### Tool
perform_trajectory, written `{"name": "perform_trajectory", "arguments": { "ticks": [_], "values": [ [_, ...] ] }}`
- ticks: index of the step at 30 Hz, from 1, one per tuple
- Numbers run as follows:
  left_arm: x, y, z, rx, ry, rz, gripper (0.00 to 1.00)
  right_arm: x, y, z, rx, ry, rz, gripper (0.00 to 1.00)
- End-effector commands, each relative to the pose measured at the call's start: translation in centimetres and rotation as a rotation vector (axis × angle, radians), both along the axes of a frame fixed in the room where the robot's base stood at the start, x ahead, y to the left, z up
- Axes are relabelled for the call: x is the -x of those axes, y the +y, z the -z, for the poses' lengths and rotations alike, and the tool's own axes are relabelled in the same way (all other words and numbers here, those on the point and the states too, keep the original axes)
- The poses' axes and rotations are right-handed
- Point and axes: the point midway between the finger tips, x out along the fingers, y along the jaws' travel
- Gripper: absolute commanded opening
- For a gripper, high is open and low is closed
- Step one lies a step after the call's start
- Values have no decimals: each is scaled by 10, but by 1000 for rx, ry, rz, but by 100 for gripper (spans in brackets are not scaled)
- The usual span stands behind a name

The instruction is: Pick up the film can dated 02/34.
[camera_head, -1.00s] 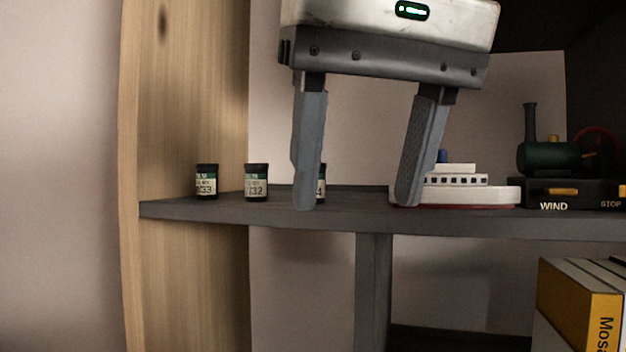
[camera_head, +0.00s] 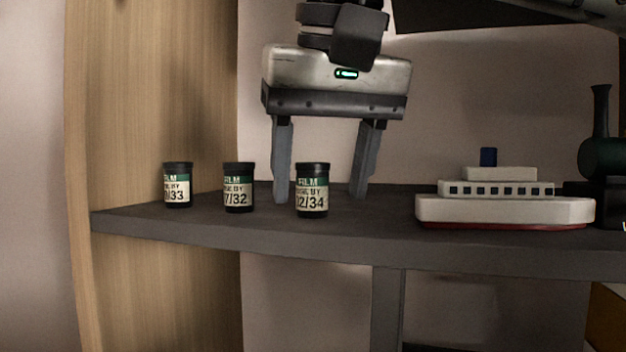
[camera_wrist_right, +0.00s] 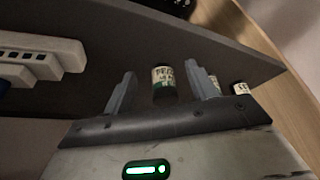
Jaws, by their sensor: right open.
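The film can dated 02/34 (camera_head: 312,191) stands upright on the dark shelf (camera_head: 330,237), black-capped with a green and cream label. It is the rightmost of three similar cans. My right gripper (camera_head: 319,198) is open and points down, with one finger on each side of this can in the head view. Gaps show between the can and both fingers. In the right wrist view, a can (camera_wrist_right: 164,84) shows between the open fingers; its date is not readable there. My left gripper is not in view.
The cans dated 7/32 (camera_head: 239,188) and /33 (camera_head: 177,185), their first digits unclear, stand to the left. A wooden upright (camera_head: 150,280) is at the far left. A white toy ship (camera_head: 505,208) stands to the right, with clear shelf before it.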

Motion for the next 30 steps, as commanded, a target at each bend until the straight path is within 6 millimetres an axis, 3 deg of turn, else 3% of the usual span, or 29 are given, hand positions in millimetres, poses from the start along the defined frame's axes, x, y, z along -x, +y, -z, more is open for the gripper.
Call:
{"name": "perform_trajectory", "arguments": {
  "ticks": [6,9,17,22,30],
  "values": [
    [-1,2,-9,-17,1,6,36,-34,10,-2,2,0,1,57],
    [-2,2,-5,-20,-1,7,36,-37,10,9,1,-1,-1,57],
    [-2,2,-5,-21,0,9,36,-38,10,11,-1,-2,0,57],
    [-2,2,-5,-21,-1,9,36,-37,10,11,-1,-2,0,10],
    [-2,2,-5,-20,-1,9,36,-37,10,10,-1,-2,0,9]
  ]
}}
